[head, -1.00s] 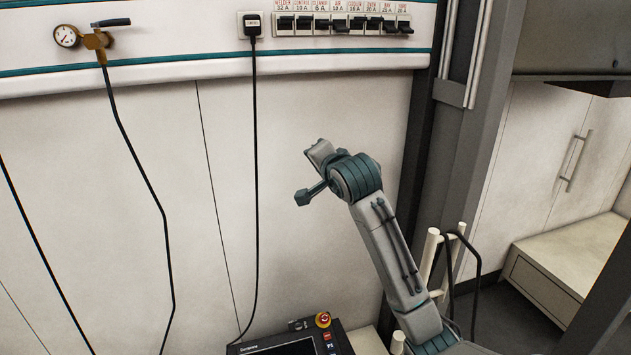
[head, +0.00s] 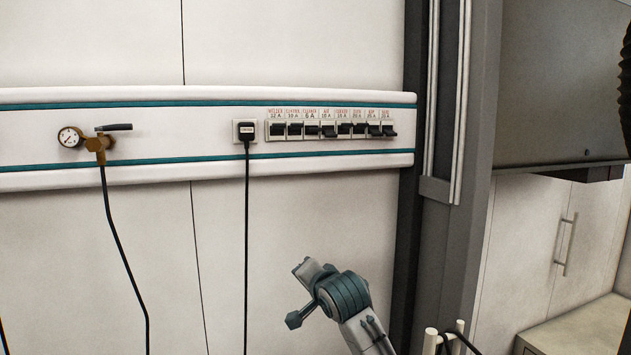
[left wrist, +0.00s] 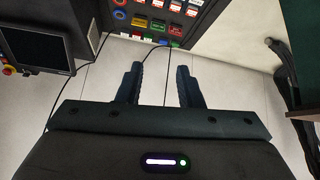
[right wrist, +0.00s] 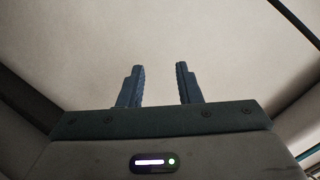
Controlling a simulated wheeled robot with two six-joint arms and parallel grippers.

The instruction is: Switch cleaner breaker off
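A row of labelled breakers (head: 331,129) with black toggles is set in the white wall panel in the head view. The cleaner breaker (head: 311,129), marked 6 A, is third from the left. Its toggle appears raised, like those to its left; the fourth and last toggles sit lower. My left gripper (left wrist: 157,85) is open and empty in the left wrist view, above the floor. My right gripper (right wrist: 160,85) is open and empty in the right wrist view, before a plain pale surface. Neither gripper shows in the head view, and neither is seen at the breakers.
A plug with a black cable (head: 246,134) sits left of the breakers. A gauge and valve (head: 97,143) are further left. A grey and teal jointed arm (head: 343,294) stands below the breakers. A dark post (head: 440,190) rises to their right. The left wrist view shows a screen unit (left wrist: 40,35).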

